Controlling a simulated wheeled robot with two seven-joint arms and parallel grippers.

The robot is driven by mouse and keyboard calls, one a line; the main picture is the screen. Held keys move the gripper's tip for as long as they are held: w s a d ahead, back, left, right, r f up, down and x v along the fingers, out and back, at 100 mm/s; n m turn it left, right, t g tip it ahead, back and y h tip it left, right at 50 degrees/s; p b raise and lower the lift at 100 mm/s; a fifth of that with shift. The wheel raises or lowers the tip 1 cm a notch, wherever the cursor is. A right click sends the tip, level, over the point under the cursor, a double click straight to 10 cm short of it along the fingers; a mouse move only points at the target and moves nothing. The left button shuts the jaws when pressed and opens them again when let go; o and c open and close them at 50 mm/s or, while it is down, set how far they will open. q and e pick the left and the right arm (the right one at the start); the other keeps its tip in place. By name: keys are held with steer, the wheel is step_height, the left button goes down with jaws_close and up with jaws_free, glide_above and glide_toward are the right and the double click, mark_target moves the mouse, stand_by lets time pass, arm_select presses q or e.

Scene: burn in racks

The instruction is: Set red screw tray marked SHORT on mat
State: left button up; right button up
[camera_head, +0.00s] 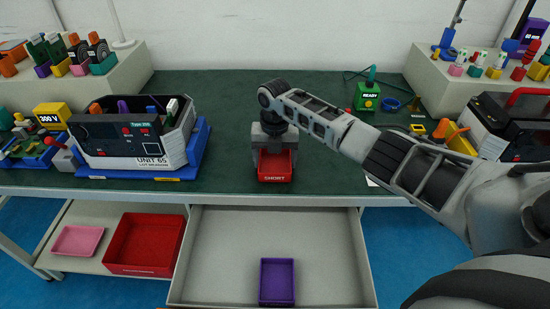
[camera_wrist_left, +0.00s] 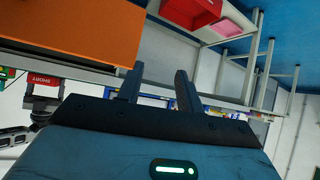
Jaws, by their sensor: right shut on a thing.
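The red screw tray (camera_head: 276,170) marked SHORT is at the front middle of the dark green mat (camera_head: 235,130) that covers the bench top. My right gripper (camera_head: 275,156) is shut on the tray from above, close to the bench's front edge. I cannot tell whether the tray's base touches the mat. The tray also shows at the left of the left wrist view (camera_wrist_left: 42,103). My left gripper (camera_wrist_left: 157,85) has its fingers apart with nothing between them. It is outside the head view.
An open drawer (camera_head: 230,255) below the bench holds a purple tray (camera_head: 277,282). A red bin (camera_head: 146,243) and a pink tray (camera_head: 78,241) lie on the lower shelf. The Unit 65 device (camera_head: 130,140) stands left; a green READY box (camera_head: 367,97) stands behind, right. A large orange surface (camera_wrist_left: 70,30) is near my left gripper.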

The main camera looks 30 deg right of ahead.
mark_target(275, 167)
steer(key=shift+f, duration=0.2)
steer(key=o, duration=1.1)
steer(key=shift+c, duration=0.2)
step_height(275, 167, up, 12)
steer(key=shift+r, duration=0.25)
steer(key=shift+f, duration=0.1)
